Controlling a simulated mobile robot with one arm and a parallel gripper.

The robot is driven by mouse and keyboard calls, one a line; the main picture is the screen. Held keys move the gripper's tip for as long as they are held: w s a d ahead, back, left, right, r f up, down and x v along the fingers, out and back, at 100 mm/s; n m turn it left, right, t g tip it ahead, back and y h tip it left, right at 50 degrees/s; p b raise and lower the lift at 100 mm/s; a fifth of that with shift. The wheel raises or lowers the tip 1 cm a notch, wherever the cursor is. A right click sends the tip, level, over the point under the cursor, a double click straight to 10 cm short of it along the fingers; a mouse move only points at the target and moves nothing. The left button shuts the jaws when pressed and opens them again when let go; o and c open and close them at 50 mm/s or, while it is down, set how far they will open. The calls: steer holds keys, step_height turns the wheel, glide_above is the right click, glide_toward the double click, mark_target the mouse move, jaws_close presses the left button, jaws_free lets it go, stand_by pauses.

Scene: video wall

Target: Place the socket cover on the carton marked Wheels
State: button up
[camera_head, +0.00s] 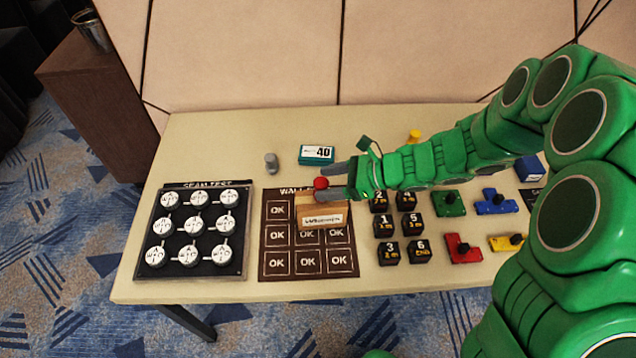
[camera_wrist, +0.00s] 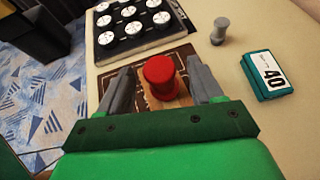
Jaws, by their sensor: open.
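A small cardboard carton (camera_head: 310,222) stands on the dark "WALL" board with the OK squares. Its white label is too small to read for certain. A red round-topped piece (camera_head: 320,183), which looks like the socket cover, is at the carton's top. In the wrist view the red piece (camera_wrist: 160,76) appears upright over the brown carton top, between my fingers. My gripper (camera_head: 337,176) is open around it, with a grey finger on each side and visible gaps in the wrist view (camera_wrist: 158,88). My wrist hides part of the carton.
The SEAM TEST board (camera_head: 193,232) with white discs lies left. A grey knob (camera_head: 271,162) and a teal box marked 40 (camera_head: 316,155) stand behind. Several black numbered cubes (camera_head: 388,252) and coloured knobbed plates (camera_head: 463,248) are to the right. The table's front strip is clear.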

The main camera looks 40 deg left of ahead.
steer(key=v, duration=0.8)
steer(key=shift+r, duration=0.1)
steer(key=s+d+r+n+t+h, duration=0.1)
steer(key=s+d+r+n+h, duration=0.2)
steer(key=d, duration=1.1)
steer(key=s+d+r+n+t+h, duration=0.2)
steer(key=s+d+r+n+h, duration=0.2)
steer(key=d, duration=0.9)
steer(key=s+d+r+n+t+h, duration=0.2)
steer(key=s+d+r+n+h, duration=0.1)
steer(key=s+d+r, duration=0.4)
steer(key=s+d+n, duration=0.1)
steer(key=s+d, duration=0.2)
steer(key=d, duration=0.4)
steer(key=shift+s+d+r+h, duration=0.15)
steer(key=shift+d+h, duration=0.15)
steer(key=shift+h, duration=0.1)
